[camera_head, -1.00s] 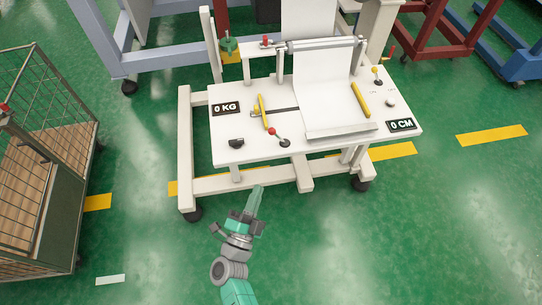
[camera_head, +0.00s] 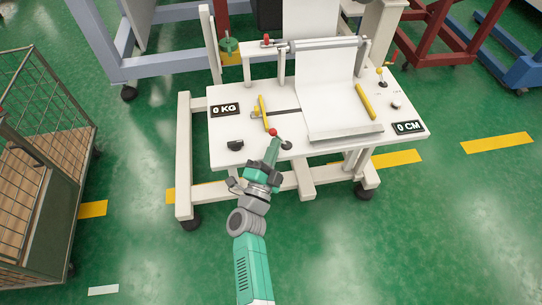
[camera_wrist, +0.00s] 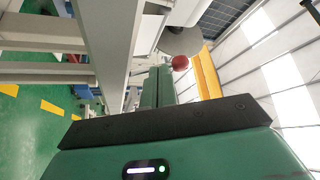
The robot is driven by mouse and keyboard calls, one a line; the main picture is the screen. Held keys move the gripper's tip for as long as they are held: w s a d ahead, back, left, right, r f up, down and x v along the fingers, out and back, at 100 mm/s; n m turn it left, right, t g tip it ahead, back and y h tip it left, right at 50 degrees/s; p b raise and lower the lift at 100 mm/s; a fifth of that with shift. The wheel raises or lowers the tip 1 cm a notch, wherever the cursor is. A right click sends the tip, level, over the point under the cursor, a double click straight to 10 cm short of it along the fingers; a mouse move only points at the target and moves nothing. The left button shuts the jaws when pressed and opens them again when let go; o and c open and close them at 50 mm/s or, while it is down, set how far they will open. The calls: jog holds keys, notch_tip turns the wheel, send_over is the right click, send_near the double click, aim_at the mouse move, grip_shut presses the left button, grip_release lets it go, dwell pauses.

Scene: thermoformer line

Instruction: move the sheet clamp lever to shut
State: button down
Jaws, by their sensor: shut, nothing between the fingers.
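A short lever with a red ball knob (camera_head: 273,132) stands at the front edge of the white machine table (camera_head: 235,155); I take it to be the sheet clamp lever. It leans left from its dark round base (camera_head: 286,145). My gripper (camera_head: 275,142) is shut and empty, its green fingertips close to the lever just below the knob. In the wrist view the red knob (camera_wrist: 180,62) shows just beyond the shut fingers (camera_wrist: 161,84). I cannot tell whether they touch it. The fingers partly cover the lever's shaft.
Two yellow bars (camera_head: 365,101) flank a white sheet (camera_head: 325,85) on the table. Other levers are a yellow-knobbed one (camera_head: 382,71) at right and a red-knobbed one (camera_head: 266,39) on the rear frame. A wire cart (camera_head: 45,150) stands left. Green floor in front is clear.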

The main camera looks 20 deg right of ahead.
jog(key=shift+r, duration=0.1)
jog(key=shift+r+m+g+p, duration=0.1)
jog(key=shift+m+g+p, duration=0.25)
jog(key=shift+p, duration=0.25)
